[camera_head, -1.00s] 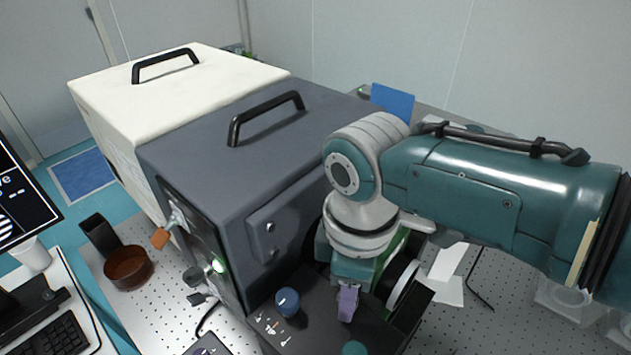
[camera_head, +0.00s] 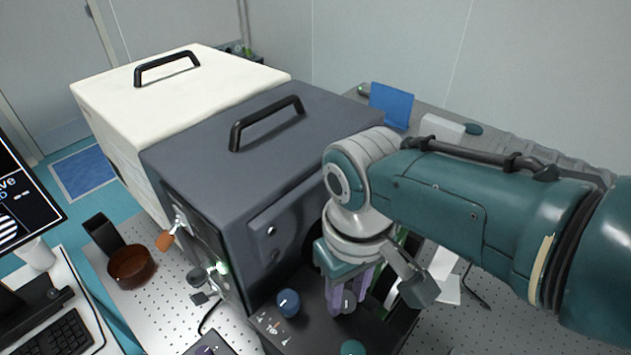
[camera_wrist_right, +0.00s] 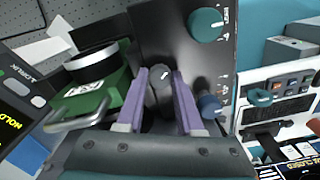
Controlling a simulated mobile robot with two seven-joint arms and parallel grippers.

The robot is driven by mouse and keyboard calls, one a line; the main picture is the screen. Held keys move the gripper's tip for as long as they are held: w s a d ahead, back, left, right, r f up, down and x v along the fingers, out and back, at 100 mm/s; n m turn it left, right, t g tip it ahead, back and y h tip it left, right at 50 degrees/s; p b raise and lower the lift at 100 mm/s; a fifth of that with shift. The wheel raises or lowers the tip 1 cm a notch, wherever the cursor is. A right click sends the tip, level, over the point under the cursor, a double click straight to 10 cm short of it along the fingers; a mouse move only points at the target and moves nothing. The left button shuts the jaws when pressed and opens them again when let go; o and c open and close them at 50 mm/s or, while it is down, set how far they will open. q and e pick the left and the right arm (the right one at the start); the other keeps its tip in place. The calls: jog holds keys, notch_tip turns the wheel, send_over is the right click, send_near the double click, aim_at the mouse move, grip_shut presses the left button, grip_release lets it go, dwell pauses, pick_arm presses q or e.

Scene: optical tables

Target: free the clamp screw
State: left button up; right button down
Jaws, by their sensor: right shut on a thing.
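A small grey knob with a white mark, seemingly the clamp screw (camera_wrist_right: 161,80), stands on a black panel (camera_wrist_right: 185,48). In the wrist view it sits between the two purple fingers of my right gripper (camera_wrist_right: 158,74). In the head view my right gripper (camera_head: 347,297) points down at the panel, with its fingers around the same knob. The jaws are shut on it. The gripper body and forearm hide part of the dark box's side behind them. My left gripper is not in view.
A blue knob (camera_head: 288,302) stands close left of the fingers, and a teal knob (camera_wrist_right: 206,24) is on the same panel. The dark box (camera_head: 245,140) rises beside my wrist. A green-and-black device (camera_wrist_right: 97,85) is close by. A brown bowl (camera_head: 132,266) lies far left.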

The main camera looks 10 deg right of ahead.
aim_at(346, 299)
jog(key=shift+a+r+m, duration=0.1)
jog(key=shift+m, duration=0.4)
jog(key=c, duration=0.5)
grip_release()
jog(key=shift+c, duration=0.2)
jog(key=shift+r+p, duration=0.3)
notch_tip(346, 299, up, 9)
jog(key=p, duration=0.3)
jog(key=shift+s, duration=0.1)
